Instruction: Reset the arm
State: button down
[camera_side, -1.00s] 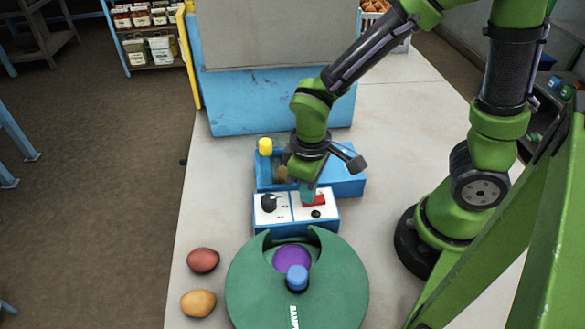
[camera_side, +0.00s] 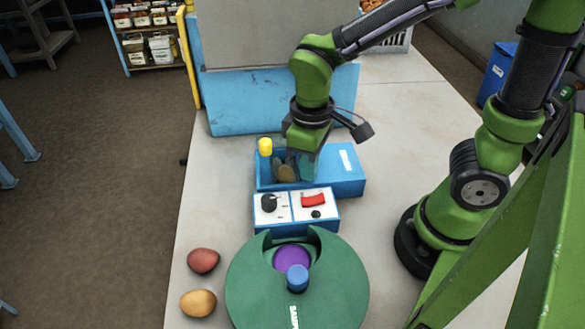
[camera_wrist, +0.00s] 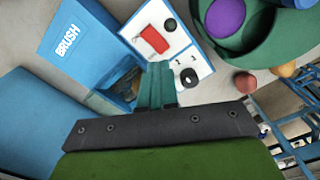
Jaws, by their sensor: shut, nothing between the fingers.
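My gripper (camera_side: 297,165) is shut and empty. In the side view it hangs above the blue box (camera_side: 345,180), behind the control panel (camera_side: 262,218). In the wrist view its teal fingers (camera_wrist: 156,84) are together, pointing toward the panel's near edge. The panel carries a red switch (camera_side: 313,201) and a black knob (camera_side: 268,203), both clear of my fingers. The wrist view shows the red switch (camera_wrist: 154,40) and the word BRUSH on the blue box (camera_wrist: 75,45). A brownish thing (camera_side: 286,173) in the box is partly hidden by my gripper.
A green round machine (camera_side: 340,285) with a purple disc (camera_side: 291,258) and blue knob (camera_side: 297,277) stands in front of the panel. A red potato-like lump (camera_side: 203,261) and a yellow one (camera_side: 198,303) lie at left. A yellow knob (camera_side: 265,146) stands at the box's left. A blue-grey bin wall (camera_side: 270,95) stands behind.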

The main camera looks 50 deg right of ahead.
jog(key=shift+r, duration=0.25)
jog(key=s+d+r+m+t+y, duration=0.1)
jog(key=d+r+m+t+y, duration=0.1)
jog(key=d+r+m+t, duration=0.4)
notch_tip(320, 180, up, 5)
jog(key=shift+s+d+r+m+t, duration=0.1)
jog(key=shift+s+d+m+t, duration=0.3)
jog(key=shift+m+t, duration=0.15)
jog(key=c, duration=1.8)
grip_release()
